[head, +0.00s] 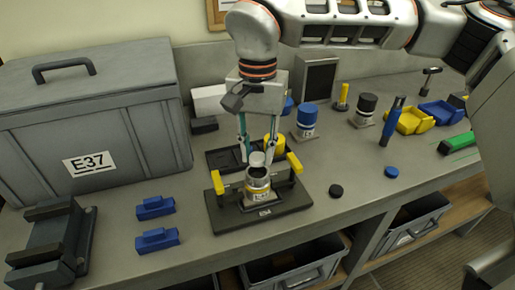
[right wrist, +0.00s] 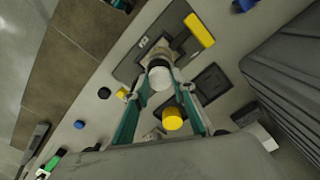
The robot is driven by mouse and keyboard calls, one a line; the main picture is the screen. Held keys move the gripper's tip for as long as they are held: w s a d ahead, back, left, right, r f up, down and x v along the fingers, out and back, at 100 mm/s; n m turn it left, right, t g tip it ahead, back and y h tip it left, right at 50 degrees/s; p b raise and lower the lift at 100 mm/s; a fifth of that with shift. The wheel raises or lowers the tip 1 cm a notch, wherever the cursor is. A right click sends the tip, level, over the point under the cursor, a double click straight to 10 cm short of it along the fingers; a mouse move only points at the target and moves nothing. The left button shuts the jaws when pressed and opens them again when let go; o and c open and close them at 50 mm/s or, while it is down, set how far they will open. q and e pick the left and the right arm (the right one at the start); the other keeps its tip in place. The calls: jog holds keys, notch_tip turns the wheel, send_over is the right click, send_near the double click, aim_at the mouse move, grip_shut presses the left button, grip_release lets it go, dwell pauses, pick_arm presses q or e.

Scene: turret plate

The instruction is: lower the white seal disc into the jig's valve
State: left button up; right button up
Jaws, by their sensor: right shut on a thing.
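The white seal disc (head: 257,159) is between the fingertips of my right gripper (head: 257,156), which is shut on it. In the right wrist view the disc (right wrist: 160,79) shows between the teal fingers. The valve (head: 258,190), a pale cup with a dark open mouth and a label, stands upright in the dark jig (head: 224,216) with yellow clamp handles. The disc is just above the valve mouth, toward its back edge in the head view. Whether it touches the rim I cannot tell. In the right wrist view the disc partly hides the valve (right wrist: 158,54). My left gripper is not in view.
A large grey case (head: 140,125) stands left. Blue blocks (head: 156,207) lie left of the jig; a dark puck (head: 336,190) lies right. A yellow cap (right wrist: 173,118) is near the fingers. Blue-topped (head: 306,118) and black-topped (head: 365,108) valves stand behind. Bench front right is mostly clear.

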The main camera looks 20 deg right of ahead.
jog(key=shift+f, duration=0.2)
dwell(0.5)
jog(key=shift+f, duration=0.35)
jog(key=shift+f, duration=0.9)
dwell(1.6)
jog(key=o, duration=0.9)
notch_tip(320, 180, up, 12)
